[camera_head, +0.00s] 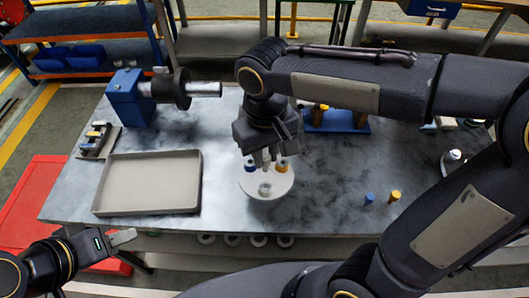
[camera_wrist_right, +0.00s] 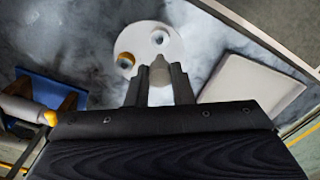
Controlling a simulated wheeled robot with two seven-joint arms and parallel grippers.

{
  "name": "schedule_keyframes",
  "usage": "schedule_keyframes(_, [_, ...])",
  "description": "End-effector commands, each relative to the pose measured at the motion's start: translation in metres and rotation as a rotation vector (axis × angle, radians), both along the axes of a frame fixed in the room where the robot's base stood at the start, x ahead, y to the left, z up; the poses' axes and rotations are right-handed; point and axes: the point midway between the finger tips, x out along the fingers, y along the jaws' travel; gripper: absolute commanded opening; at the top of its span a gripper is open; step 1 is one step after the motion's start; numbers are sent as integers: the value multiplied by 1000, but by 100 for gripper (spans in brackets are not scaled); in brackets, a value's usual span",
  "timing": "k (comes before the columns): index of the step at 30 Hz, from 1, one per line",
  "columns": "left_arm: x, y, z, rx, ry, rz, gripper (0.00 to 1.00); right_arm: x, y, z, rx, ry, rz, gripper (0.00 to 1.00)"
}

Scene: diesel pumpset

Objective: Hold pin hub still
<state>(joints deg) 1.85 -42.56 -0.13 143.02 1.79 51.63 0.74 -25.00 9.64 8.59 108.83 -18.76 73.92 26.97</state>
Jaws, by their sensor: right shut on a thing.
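The pin hub (camera_head: 262,191) is a round white disc lying flat on the grey table. It carries a blue ring and an orange ring at its back and an open grey socket at its front. My right gripper (camera_head: 268,160) reaches down over the hub. In the right wrist view its fingers (camera_wrist_right: 158,82) are shut on a pale upright part at the hub's middle, and the disc (camera_wrist_right: 172,42) shows beyond them with an orange ring and a grey socket. My left gripper (camera_head: 122,238) is away from the hub, off the table's front left; its finger gap is unclear.
A blue pin (camera_head: 369,198) and an orange pin (camera_head: 394,196) stand right of the hub. An empty grey tray (camera_head: 148,208) lies left. A blue stand (camera_head: 335,127) is partly behind my right arm.

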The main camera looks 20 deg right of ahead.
Motion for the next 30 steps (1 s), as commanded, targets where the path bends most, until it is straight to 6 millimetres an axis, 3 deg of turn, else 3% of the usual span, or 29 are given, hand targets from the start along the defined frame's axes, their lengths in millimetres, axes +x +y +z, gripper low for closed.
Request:
schedule_keyframes(13, [0,0,3,0,1,0,36,-1,0,2,-1,0,1,0])
schedule_keyframes(24, [0,0,-17,0,1,0,36,-1,0,-23,-1,0,1,0])
schedule_keyframes(30, [0,0,-18,0,1,0,36,-1,0,-24,-1,0,1,0])
